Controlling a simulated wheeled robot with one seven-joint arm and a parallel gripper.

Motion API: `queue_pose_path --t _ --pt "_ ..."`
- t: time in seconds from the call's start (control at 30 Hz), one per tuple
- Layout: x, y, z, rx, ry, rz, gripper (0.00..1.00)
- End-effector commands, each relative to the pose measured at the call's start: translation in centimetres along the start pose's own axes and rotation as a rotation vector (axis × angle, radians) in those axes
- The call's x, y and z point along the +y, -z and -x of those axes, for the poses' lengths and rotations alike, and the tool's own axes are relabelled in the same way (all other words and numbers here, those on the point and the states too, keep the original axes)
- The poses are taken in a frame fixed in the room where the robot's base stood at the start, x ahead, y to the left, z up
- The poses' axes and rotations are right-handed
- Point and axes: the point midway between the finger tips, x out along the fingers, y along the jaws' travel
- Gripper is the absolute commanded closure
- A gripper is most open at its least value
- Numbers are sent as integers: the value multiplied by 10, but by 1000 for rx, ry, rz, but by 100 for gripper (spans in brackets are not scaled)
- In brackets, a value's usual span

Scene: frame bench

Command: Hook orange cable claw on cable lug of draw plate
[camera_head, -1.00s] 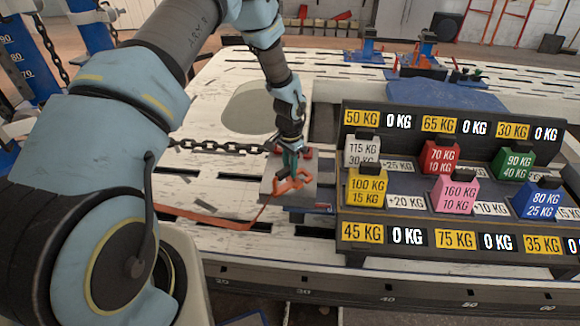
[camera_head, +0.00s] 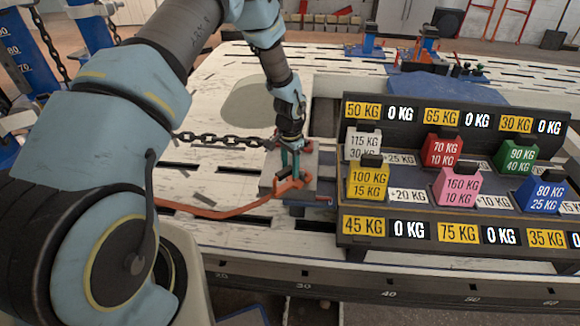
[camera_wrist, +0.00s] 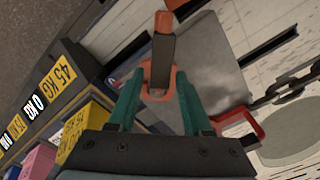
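The orange cable claw (camera_head: 291,186) is at the grey draw plate (camera_head: 268,182), left of the weight rack. Its orange cable (camera_head: 222,213) curves away to the left over the table. My gripper (camera_head: 291,172) points down over the plate, with its green fingers at the claw. In the wrist view, the claw (camera_wrist: 146,72) sits between the fingertips (camera_wrist: 159,78), which appear to touch its sides. The draw plate (camera_wrist: 210,75) lies below and behind it. I cannot make out the cable lug or whether the claw is around it.
A dark chain (camera_head: 222,141) runs to the plate from the left, with a red fitting (camera_wrist: 243,122) beside my gripper in the wrist view. The weight rack (camera_head: 410,224) stands close on the right with several coloured weights. The slotted table (camera_head: 240,240) is mostly clear left and front.

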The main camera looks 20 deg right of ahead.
Motion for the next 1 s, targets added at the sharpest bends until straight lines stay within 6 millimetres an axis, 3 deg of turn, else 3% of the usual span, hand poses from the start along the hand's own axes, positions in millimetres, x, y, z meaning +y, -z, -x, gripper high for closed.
queue_pose_path --t 0.1,0.47,1.0 --pt "0 0 0 -1 0 0 37" --pt "0 0 6 0 0 1 37" --pt "0 0 96 2 1 0 37"
